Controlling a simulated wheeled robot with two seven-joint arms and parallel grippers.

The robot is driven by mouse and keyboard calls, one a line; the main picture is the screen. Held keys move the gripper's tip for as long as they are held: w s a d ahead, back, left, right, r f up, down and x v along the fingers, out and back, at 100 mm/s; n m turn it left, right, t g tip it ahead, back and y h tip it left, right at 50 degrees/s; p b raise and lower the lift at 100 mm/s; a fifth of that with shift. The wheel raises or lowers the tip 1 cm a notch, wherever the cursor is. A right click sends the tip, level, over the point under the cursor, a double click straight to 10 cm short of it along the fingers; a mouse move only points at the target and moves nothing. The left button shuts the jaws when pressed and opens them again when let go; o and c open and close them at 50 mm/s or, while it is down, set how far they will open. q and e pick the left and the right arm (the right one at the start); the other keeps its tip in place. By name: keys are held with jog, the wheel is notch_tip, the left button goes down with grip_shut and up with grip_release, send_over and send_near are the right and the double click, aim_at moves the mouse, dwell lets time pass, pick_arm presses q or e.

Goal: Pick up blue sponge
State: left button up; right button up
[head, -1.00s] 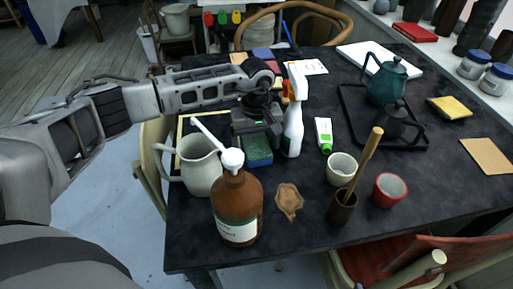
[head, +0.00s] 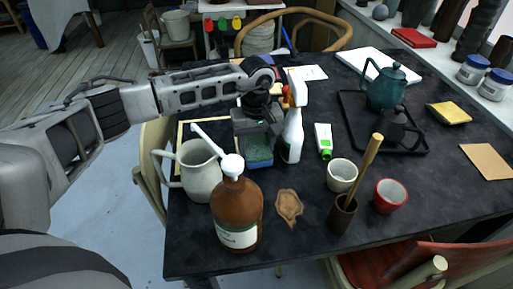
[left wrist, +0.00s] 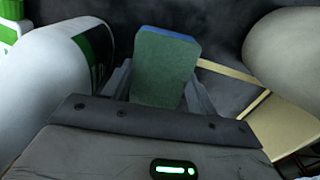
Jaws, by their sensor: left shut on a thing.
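The blue sponge (head: 259,153) has a green scouring face and a blue edge. My left gripper (head: 258,145) is shut on it, above the dark table between the white pitcher and the spray bottle. In the left wrist view the sponge (left wrist: 165,70) stands between the two fingers (left wrist: 160,88), green face towards the camera, with its blue edge at the top. I cannot tell clearly whether the sponge still touches the table. My right gripper is in neither view.
A white pitcher (head: 199,172) and a brown pump bottle (head: 237,213) stand close in front and left. A white spray bottle (head: 292,136) is just right of the sponge. A tube (head: 323,140), cups (head: 341,175) and a black tray (head: 350,112) lie farther right.

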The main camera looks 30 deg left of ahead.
aim_at(257, 146)
pick_arm(q)
notch_tip(257, 146, up, 16)
jog(key=shift+r, duration=0.25)
jog(key=shift+o, duration=0.2)
jog(key=shift+d, duration=0.1)
